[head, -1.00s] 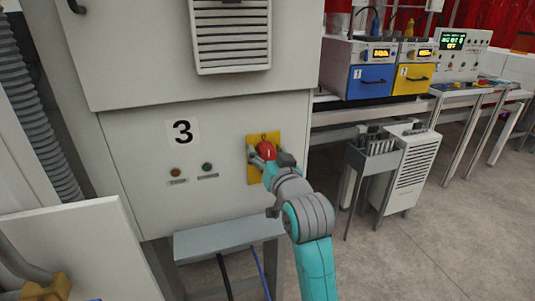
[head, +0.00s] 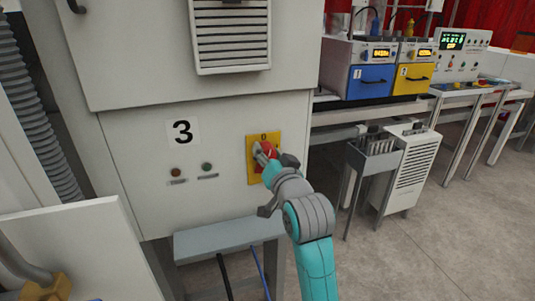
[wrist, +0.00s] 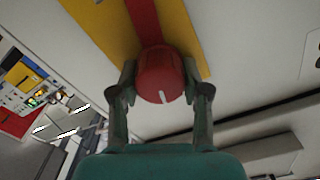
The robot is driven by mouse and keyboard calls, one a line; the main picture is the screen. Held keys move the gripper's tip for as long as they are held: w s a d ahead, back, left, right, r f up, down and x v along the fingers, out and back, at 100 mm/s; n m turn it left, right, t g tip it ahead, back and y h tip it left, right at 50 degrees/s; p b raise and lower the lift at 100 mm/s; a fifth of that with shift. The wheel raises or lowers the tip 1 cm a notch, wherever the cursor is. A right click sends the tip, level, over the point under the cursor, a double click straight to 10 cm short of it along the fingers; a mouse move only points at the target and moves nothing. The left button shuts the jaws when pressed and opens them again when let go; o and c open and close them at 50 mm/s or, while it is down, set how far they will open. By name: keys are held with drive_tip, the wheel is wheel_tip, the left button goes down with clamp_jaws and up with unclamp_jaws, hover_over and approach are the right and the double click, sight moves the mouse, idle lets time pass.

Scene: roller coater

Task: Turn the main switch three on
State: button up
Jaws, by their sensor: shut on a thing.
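The main switch three is a red rotary knob (head: 270,149) on a yellow plate (head: 251,167), on the lower panel of the grey cabinet marked with a black 3 (head: 182,131). A "0" shows at the plate's top. In the wrist view the red knob (wrist: 160,75) carries a white mark on its front, and a red bar runs behind it over the yellow plate (wrist: 187,35). My gripper (head: 264,154) is at the knob. In the wrist view my gripper (wrist: 160,83) has one finger on each side of the knob, shut on it. The fingers partly hide the knob in the head view.
Two small indicator buttons, brown (head: 176,172) and green (head: 207,167), sit left of the switch. A grey ledge (head: 228,238) juts out below. Benches with a blue unit (head: 371,81) and a yellow unit (head: 413,80) stand right.

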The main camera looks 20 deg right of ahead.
drive_tip(key=m, duration=0.7)
drive_tip(key=shift+f, duration=0.15)
drive_tip(key=m, duration=0.4)
drive_tip(key=shift+m, duration=0.3)
drive_tip(key=shift+f+m, duration=0.15)
drive_tip(key=shift+m, duration=1.55)
drive_tip(key=o, duration=1.1)
drive_tip(key=shift+d, duration=0.1)
drive_tip(key=shift+o, duration=0.2)
drive_tip(key=shift+s, duration=0.1)
drive_tip(key=s, duration=1.1)
drive_tip(key=shift+s, duration=0.4)
